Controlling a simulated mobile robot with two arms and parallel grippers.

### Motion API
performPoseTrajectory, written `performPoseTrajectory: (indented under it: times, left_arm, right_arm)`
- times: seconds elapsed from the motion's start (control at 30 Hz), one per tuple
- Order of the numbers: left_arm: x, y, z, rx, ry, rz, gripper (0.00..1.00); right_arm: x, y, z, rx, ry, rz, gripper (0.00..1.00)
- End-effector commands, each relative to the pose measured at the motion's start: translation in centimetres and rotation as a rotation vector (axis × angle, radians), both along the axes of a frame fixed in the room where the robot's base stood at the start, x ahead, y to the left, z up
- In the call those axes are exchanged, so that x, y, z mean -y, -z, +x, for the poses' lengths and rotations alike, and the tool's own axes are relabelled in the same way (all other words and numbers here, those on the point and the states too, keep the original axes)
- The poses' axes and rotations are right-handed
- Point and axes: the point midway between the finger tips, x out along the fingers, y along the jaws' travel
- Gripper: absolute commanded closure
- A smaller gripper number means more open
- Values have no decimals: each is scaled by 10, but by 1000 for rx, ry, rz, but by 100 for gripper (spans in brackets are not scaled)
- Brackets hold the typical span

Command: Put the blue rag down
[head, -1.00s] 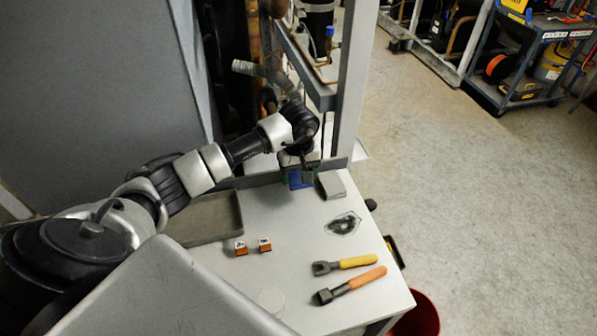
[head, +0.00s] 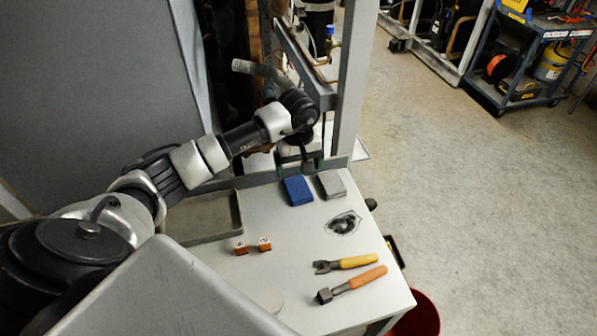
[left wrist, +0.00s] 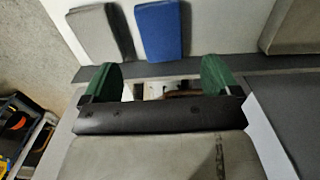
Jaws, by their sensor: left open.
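The blue rag (head: 298,190) lies folded flat on the white table near its back edge. It also shows at the top of the left wrist view (left wrist: 159,30). My left gripper (head: 302,168) is just behind the rag, apart from it, over the back edge of the table. In the left wrist view its two green fingers are spread wide with nothing between them, so the gripper (left wrist: 161,82) is open and empty. My right gripper is not in view.
A grey folded rag (head: 332,184) lies right of the blue one. A dark-stained patch (head: 343,223) and two tools (head: 350,284) lie at right. A rack post (head: 352,85) rises behind.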

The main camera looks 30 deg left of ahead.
Motion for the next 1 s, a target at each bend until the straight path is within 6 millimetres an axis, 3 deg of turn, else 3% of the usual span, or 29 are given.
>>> performPoseTrajectory:
  times: [0.2,0.4,0.6,1.0]
  left_arm:
    - [-1,-48,1,5,1,3,9]
    - [0,-81,0,1,0,2,9]
    - [0,-94,-1,-3,0,1,9]
    - [0,-95,-1,-3,0,1,9]
  right_arm:
    - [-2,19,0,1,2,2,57]
    - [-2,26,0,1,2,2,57]
    - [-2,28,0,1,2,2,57]
    - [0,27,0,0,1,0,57]
